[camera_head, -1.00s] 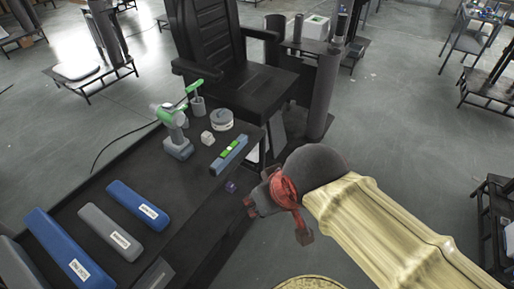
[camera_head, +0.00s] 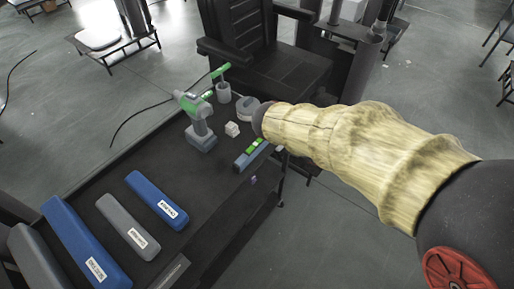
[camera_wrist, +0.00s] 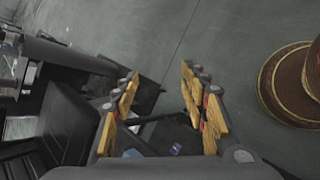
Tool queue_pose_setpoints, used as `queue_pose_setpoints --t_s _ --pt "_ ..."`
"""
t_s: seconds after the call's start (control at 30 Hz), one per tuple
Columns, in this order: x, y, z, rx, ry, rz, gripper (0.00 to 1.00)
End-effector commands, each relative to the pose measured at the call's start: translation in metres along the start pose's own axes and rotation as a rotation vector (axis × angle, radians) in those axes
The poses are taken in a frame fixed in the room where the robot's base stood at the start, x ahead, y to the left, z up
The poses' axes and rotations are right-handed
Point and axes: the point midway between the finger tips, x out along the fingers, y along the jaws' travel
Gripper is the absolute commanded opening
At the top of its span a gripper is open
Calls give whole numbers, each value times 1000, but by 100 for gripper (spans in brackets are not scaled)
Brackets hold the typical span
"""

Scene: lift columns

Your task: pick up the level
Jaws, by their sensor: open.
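The level (camera_head: 252,152) is a short blue-grey bar with bright green vials.
Blue and grey cases, including a blue one (camera_head: 157,199), lie at left. A black chair (camera_head: 265,70) stands behind.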

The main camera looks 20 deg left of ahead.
Motion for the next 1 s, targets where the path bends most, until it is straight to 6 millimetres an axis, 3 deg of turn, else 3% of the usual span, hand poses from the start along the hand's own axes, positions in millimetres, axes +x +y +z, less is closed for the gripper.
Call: queue_pose_setpoints --t_s 0.03,0.2,0.3,0.4,0.5,0.6,1.0 --pt "2 6 -39 -141 -31 54 44" --pt "-3 18 -155 -550 -135 267 44" --pt "-10 12 -214 -736 -190 380 44" --pt "-16 4 -256 -860 -228 463 44" --pt "-20 -3 -280 -931 -253 515 44" --pt "-20 -4 -290 -962 -264 538 44" --pt "11 12 -295 -966 -266 541 44"
